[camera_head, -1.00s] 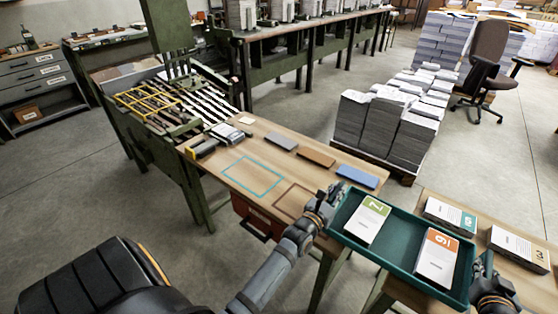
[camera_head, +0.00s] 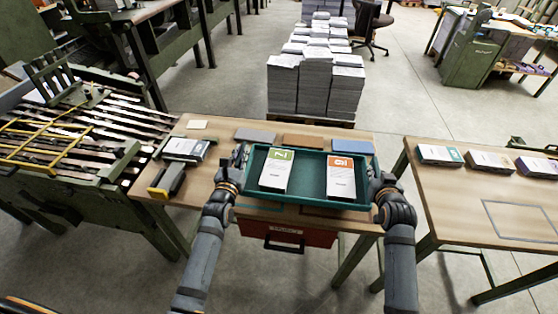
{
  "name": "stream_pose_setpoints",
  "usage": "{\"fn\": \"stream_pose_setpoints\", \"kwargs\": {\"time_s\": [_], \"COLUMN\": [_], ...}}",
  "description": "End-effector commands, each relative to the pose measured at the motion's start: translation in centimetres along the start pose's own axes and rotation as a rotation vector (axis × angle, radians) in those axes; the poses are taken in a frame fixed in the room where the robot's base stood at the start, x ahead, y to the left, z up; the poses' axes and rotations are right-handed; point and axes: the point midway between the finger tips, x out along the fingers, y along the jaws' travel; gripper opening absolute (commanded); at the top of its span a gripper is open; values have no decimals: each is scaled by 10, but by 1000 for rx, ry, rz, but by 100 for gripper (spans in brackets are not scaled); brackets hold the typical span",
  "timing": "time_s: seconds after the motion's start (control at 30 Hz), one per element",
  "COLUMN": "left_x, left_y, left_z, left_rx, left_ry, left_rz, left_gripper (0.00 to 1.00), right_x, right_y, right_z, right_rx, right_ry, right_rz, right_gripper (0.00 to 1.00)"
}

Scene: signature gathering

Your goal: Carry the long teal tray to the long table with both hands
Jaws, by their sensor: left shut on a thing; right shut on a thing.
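The long teal tray (camera_head: 310,202) is held level between my two grippers, in front of and above the wooden table (camera_head: 150,190). It carries a stack with a green label (camera_head: 276,174) and a stack with an orange label (camera_head: 341,180), lying side by side and apart. My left gripper (camera_head: 239,160) is shut on the tray's left end. My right gripper (camera_head: 376,180) is shut on its right end. The tray hides much of the table top, including most of the teal outline (camera_head: 262,208) on it. Whether the tray touches the table I cannot tell.
A second table (camera_head: 450,212) at the right holds several labelled stacks and a grey outline. Grey, brown and blue pads (camera_head: 303,141) line the far table edge. A red drawer (camera_head: 300,237) hangs below. A machine (camera_head: 60,150) stands left, paper piles (camera_head: 316,85) behind.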

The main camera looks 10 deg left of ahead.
Motion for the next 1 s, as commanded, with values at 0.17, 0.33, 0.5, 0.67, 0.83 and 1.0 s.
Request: {"fn": "stream_pose_setpoints", "kwargs": {"time_s": [0.17,0.33,0.5,0.67,0.83,1.0], "left_x": [0,0,0,0,0,0], "left_y": [-1,-1,-1,-1,-1,-1], "left_z": [1,1,-1,-7,-18,-32], "left_rx": [-6,-6,-6,-6,-6,-6], "left_ry": [-1,-1,-1,-1,-1,-1], "left_rz": [0,0,0,0,0,0], "left_gripper": [0,0,0,0,0,0], "right_x": [0,0,0,3,7,12], "right_y": [-2,-2,-2,-2,-2,-2], "right_z": [-3,-3,-1,4,15,28], "right_rx": [10,10,10,10,10,10], "right_ry": [7,6,6,6,6,6], "right_rz": [-6,-7,-7,-7,-7,-7], "right_gripper": [0,0,0,0,0,0]}}
